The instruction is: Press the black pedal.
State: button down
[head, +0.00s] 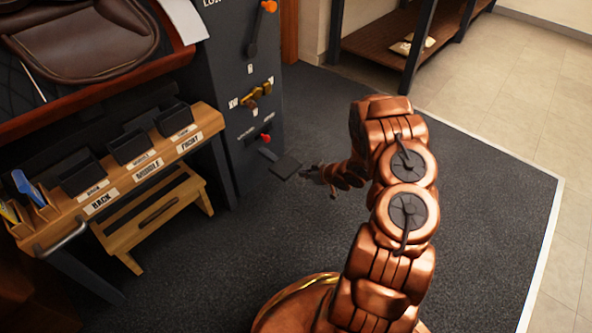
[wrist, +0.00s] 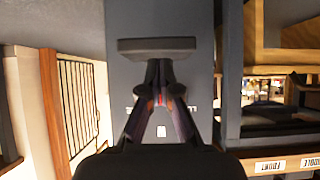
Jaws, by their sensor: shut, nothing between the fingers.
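The black pedal (head: 286,167) is a flat dark plate on a short arm low on the front of the grey cabinet. It also shows in the wrist view (wrist: 157,44) as a wide grey bar just beyond my fingertips. My gripper (head: 309,172) is just right of the pedal in the head view, at about its height. In the wrist view my gripper (wrist: 159,68) has its fingertips together and empty, at the pedal's edge. I cannot tell whether they touch it.
The grey cabinet (head: 240,100) carries an orange-knobbed lever (head: 262,30), a brass handle (head: 256,94) and a red knob (head: 265,138). Dark carpet (head: 480,200) is clear at right.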

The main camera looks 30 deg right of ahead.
jog(key=shift+v, duration=1.4)
jog(key=shift+s+d+f+p, duration=0.1)
jog(key=shift+p, duration=0.2)
